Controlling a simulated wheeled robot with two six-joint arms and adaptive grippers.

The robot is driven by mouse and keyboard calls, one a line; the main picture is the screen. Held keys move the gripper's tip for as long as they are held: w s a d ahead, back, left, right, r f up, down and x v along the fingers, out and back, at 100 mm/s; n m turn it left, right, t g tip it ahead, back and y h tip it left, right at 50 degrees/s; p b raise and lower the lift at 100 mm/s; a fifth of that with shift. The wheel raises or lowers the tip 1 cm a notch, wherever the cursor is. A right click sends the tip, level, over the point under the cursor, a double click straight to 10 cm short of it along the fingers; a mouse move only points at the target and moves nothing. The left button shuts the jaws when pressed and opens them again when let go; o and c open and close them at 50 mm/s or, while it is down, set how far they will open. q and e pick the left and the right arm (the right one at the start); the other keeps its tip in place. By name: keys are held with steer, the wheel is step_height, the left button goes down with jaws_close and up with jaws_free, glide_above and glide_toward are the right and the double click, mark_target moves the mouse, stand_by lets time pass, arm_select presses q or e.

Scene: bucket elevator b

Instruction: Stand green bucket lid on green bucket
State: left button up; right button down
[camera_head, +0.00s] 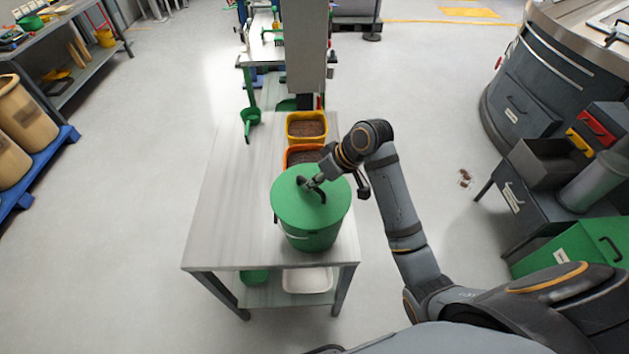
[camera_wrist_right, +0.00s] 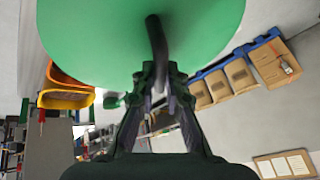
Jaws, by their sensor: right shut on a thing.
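The round green bucket lid (camera_head: 294,200) is over the mouth of the green bucket (camera_head: 311,241), which stands upright at the front of the grey table. The lid covers the bucket's opening and looks about level. I cannot tell whether it rests on the rim or is just above it. My right gripper (camera_head: 314,184) is shut on the lid's dark handle. In the right wrist view the lid (camera_wrist_right: 100,40) fills the upper part, and my right gripper (camera_wrist_right: 160,78) holds the dark handle (camera_wrist_right: 157,42). My left gripper is not in view.
Yellow (camera_head: 306,125) and orange (camera_head: 291,155) bins with brown contents stand behind the bucket. The table's left side (camera_head: 225,210) is clear. A white tray (camera_head: 307,280) sits on the lower shelf. A grey column (camera_head: 306,45) rises at the table's far end.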

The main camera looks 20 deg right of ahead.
steer(key=shift+f, duration=0.2)
steer(key=c, duration=1.3)
jaws_free()
steer(key=shift+v, duration=6.05)
